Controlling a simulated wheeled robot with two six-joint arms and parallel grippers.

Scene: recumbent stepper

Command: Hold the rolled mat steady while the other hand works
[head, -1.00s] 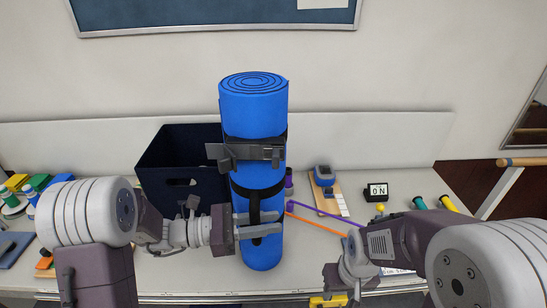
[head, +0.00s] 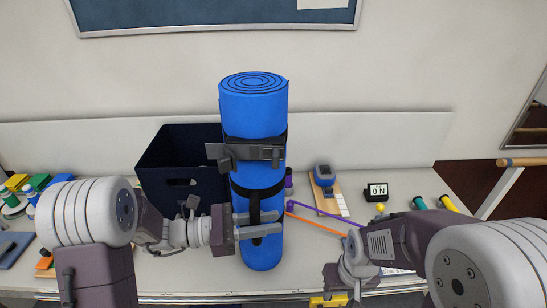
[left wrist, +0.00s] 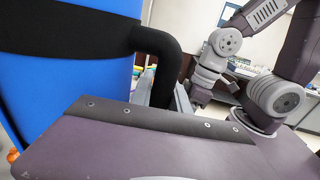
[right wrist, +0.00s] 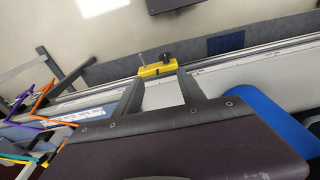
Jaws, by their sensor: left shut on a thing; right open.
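The rolled mat (head: 255,110) is bright blue and stands upright on the bench, strapped with black bands. A grey clamp-like bracket (head: 245,152) crosses its upper part. A black handle (left wrist: 163,55) stands out from its side. My left gripper (head: 268,223) is shut on this handle, low on the mat's front. The mat also fills the left of the left wrist view (left wrist: 70,85). My right gripper (right wrist: 162,92) is open, near the bench's front edge, right of the mat. A yellow piece with a dark knob (right wrist: 157,70) shows by its fingertips; I see nothing held.
A dark bin (head: 165,185) stands left of the mat. Purple (head: 325,217) and orange (head: 318,224) bands stretch right of it. A blue-grey device (head: 324,177) on a board and a small display (head: 376,192) reading 0 N stand further right. A white wall panel runs behind.

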